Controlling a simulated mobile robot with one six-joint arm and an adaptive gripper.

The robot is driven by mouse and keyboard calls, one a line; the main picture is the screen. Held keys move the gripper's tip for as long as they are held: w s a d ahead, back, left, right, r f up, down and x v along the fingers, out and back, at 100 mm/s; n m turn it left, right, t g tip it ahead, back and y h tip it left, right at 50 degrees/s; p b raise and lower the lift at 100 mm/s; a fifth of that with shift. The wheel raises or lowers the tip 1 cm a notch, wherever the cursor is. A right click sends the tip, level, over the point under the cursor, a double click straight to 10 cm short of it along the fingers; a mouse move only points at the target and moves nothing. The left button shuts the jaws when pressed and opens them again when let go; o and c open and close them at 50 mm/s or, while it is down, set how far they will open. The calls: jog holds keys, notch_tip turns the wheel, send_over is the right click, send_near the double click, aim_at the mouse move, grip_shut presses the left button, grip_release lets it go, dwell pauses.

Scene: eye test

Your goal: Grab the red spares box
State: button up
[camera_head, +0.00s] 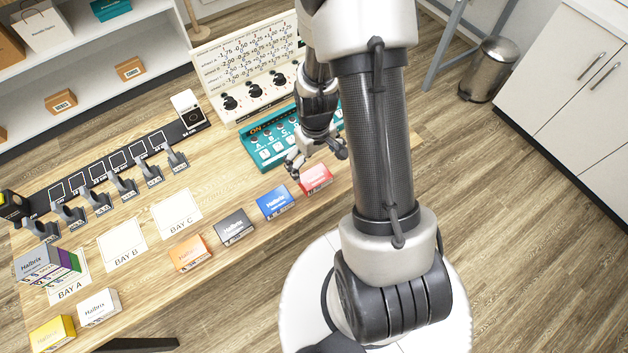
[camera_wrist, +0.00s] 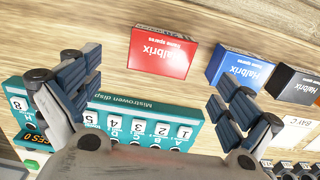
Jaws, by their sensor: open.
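The red spares box (camera_head: 315,179) lies on the wooden table at the right end of a row of small boxes. In the wrist view the red box (camera_wrist: 160,54) is upside down at top centre, ahead of the fingertips and between their lines. My gripper (camera_head: 316,160) is open and empty, close to the red box on its far side in the head view. In the wrist view my gripper's two fingers (camera_wrist: 158,92) stand wide apart, and the red box is not between them. I cannot tell the height of the gripper above the table.
A blue box (camera_head: 275,202), a black box (camera_head: 234,227) and an orange box (camera_head: 190,253) stand left of the red one. A teal panel (camera_head: 262,150) with switches lies behind it. A white dial panel (camera_head: 240,70) stands further back. Bare table lies in front of the red box.

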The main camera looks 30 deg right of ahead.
aim_at(315, 176)
notch_tip(315, 176, down, 8)
jog(key=b, duration=0.3)
jog(key=shift+r, duration=0.25)
jog(key=c, duration=1.2)
